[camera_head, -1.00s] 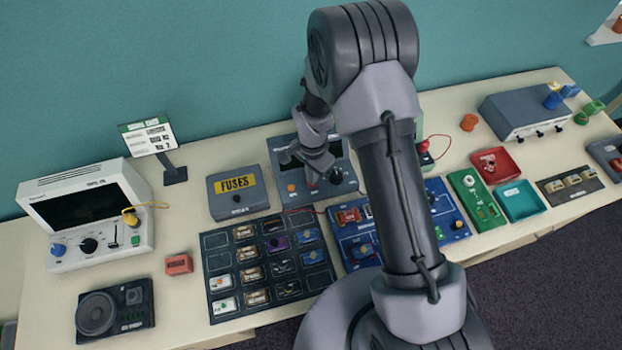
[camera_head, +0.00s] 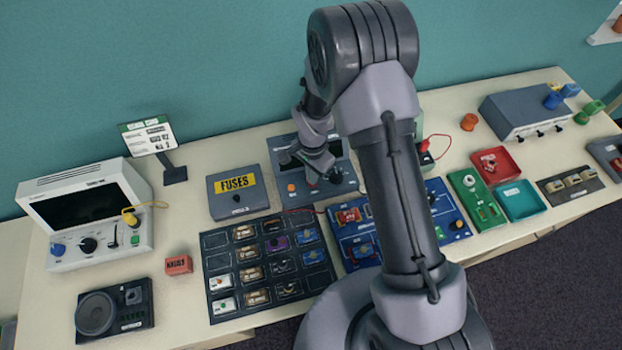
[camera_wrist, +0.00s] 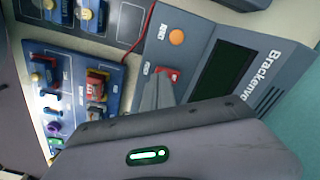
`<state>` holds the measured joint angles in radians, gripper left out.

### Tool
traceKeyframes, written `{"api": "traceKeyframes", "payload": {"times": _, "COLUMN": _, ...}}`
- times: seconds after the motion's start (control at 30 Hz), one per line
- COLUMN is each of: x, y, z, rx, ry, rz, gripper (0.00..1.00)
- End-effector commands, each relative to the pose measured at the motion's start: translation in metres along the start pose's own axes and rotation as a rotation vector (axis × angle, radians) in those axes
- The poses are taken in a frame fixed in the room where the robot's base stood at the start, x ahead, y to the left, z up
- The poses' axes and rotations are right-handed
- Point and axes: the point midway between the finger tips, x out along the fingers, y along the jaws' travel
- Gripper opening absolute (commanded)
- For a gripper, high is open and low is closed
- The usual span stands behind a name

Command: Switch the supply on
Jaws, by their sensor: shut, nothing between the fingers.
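The supply is a grey-blue box (camera_head: 347,186) at the back middle of the table, partly hidden by my arm. In the wrist view its front panel (camera_wrist: 197,33) shows a dark green display (camera_wrist: 224,78), an orange round button (camera_wrist: 177,37) and a red switch (camera_wrist: 172,74). My gripper (camera_wrist: 155,92) is shut and empty, its fingertips right at the red switch. I cannot tell whether they touch it or which way the switch is set. In the head view my gripper (camera_head: 313,182) is over the front of the supply.
A grey box labelled FUSES (camera_head: 237,205) stands left of the supply. A dark board of modules (camera_head: 212,268) and a blue circuit board (camera_head: 347,237) lie in front. A red wire runs beside the supply. A white instrument (camera_head: 140,222) stands at the far left.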

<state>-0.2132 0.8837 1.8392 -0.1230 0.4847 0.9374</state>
Motion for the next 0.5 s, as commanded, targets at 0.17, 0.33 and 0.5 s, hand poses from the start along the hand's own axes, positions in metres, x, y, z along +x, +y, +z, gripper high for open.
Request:
{"api": "traceKeyframes", "payload": {"times": 0.17, "x": 0.0036, "y": 0.0, "z": 0.0, "rx": 0.0, "ry": 0.0, "rz": 0.0, "gripper": 0.0}}
{"api": "traceKeyframes", "payload": {"times": 0.33, "x": 0.0062, "y": 0.0, "z": 0.0, "rx": 0.0, "ry": 0.0, "rz": 0.0, "gripper": 0.0}}
{"api": "traceKeyframes", "payload": {"times": 0.5, "x": 0.0087, "y": 0.0, "z": 0.0, "rx": 0.0, "ry": 0.0, "rz": 0.0, "gripper": 0.0}}
